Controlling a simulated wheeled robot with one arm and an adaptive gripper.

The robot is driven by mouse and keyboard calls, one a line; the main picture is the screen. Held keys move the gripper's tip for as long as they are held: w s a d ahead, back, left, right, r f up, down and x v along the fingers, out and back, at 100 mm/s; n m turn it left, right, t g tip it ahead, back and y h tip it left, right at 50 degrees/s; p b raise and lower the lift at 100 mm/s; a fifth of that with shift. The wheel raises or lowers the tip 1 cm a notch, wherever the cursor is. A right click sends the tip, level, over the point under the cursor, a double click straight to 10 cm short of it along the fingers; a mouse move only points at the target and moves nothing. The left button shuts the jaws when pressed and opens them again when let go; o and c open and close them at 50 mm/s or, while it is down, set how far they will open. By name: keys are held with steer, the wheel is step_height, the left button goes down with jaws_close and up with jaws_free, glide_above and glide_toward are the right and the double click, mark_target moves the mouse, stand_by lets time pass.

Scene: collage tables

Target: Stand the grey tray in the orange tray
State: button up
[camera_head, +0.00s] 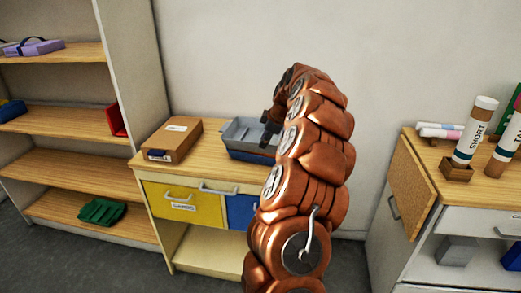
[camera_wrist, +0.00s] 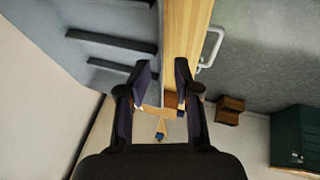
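The grey tray (camera_head: 243,131) is on top of the cabinet in the head view, seemingly stacked on a blue tray (camera_head: 250,156). My arm partly covers its right end. In the wrist view the grey tray (camera_wrist: 95,40) fills the upper left, with dark slots inside. My gripper (camera_wrist: 165,80) is at the tray's right edge, its two fingers apart. The left finger overlaps the tray side and the right finger overlaps the wooden top. I cannot tell whether either finger touches it. I cannot make out an orange tray; my arm hides part of the cabinet top.
A brown box (camera_head: 172,140) stands left of the grey tray on the cabinet top (camera_head: 215,170). An open shelf unit (camera_head: 75,117) is at the left. At the right, a table (camera_head: 490,188) holds labelled tubes (camera_head: 474,130) and markers (camera_head: 440,130); a wooden panel (camera_head: 411,187) leans outward there.

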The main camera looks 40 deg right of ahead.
steer(key=b+v, duration=0.1)
steer(key=v, duration=0.5)
steer(key=w+a+r+y, duration=0.1)
steer(key=a+r+y, duration=0.1)
steer(key=a, duration=1.5)
steer(key=s+a+m+g, duration=0.1)
steer(key=s+a+g, duration=0.4)
steer(key=a, duration=1.2)
steer(key=s+a+f+m, duration=0.2)
steer(key=s+a+f, duration=0.1)
steer(key=s, duration=0.6)
steer(key=s+a+f+m+g+h, duration=0.1)
steer(key=s+a+f, duration=0.3)
steer(key=s, duration=0.6)
steer(key=s+a+f+m+g, duration=0.1)
steer(key=s+a+f+m, duration=0.2)
steer(key=s, duration=0.7)
steer(key=shift+f+h, duration=0.4)
steer(key=shift+f, duration=0.05)
steer(key=shift+s+a+r, duration=0.1)
steer(key=shift+s+a, duration=0.05)
steer(key=shift+o, duration=0.2)
steer(key=shift+r+p, duration=0.75)
steer(key=shift+p, duration=0.1)
steer(key=shift+f, duration=0.15)
